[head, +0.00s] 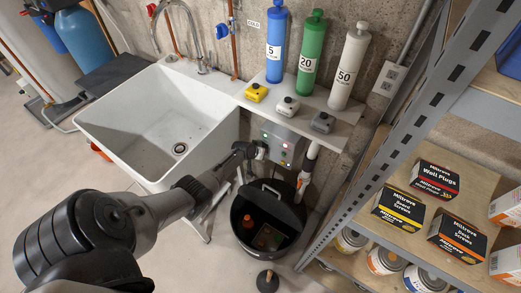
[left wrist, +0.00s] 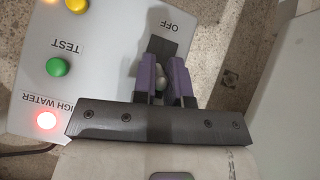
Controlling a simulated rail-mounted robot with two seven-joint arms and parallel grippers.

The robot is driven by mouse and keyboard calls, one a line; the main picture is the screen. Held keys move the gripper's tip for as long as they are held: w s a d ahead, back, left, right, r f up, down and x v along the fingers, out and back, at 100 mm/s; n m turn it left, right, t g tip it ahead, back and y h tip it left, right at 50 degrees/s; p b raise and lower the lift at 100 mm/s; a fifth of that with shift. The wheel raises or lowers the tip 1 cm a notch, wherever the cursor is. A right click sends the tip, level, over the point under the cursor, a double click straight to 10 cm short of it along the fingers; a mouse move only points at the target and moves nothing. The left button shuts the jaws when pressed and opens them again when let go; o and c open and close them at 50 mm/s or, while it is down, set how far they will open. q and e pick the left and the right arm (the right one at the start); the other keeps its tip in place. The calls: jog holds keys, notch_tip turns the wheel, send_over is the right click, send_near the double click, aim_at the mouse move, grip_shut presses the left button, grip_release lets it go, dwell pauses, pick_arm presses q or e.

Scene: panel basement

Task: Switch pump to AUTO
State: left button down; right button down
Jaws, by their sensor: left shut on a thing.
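The grey pump control panel (head: 283,146) is on the wall under the shelf, right of the sink. In the left wrist view the panel (left wrist: 110,50) shows the label OFF, a green TEST button (left wrist: 58,67), a lit red HIGH WATER lamp (left wrist: 46,121) and a yellow lamp (left wrist: 76,4). My left gripper (head: 258,149) is at the panel's left part. Its purple fingers (left wrist: 164,76) are shut on a small grey switch lever (left wrist: 161,73) below the OFF label as seen there. The lever's base is partly hidden by the fingers. No AUTO label is readable.
A black sump basin (head: 241,213) stands on the floor below the panel. A white sink (head: 130,120) is left. The shelf (head: 305,115) above bears small boxes and blue, green and white filter cylinders. A metal rack (head: 372,165) with boxes and cans stands at right.

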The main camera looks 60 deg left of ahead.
pick_arm(q)
jog(key=shift+r+g, duration=0.1)
jog(key=shift+g, duration=0.2)
jog(key=c, duration=1.1)
grip_release()
jog(key=shift+c, duration=0.2)
jog(key=shift+s+r+p, duration=0.15)
jog(key=shift+r+p, duration=0.1)
jog(key=shift+p, duration=0.25)
jog(key=p+v, duration=0.7)
jog(key=v, duration=0.6)
jog(key=shift+s, duration=0.15)
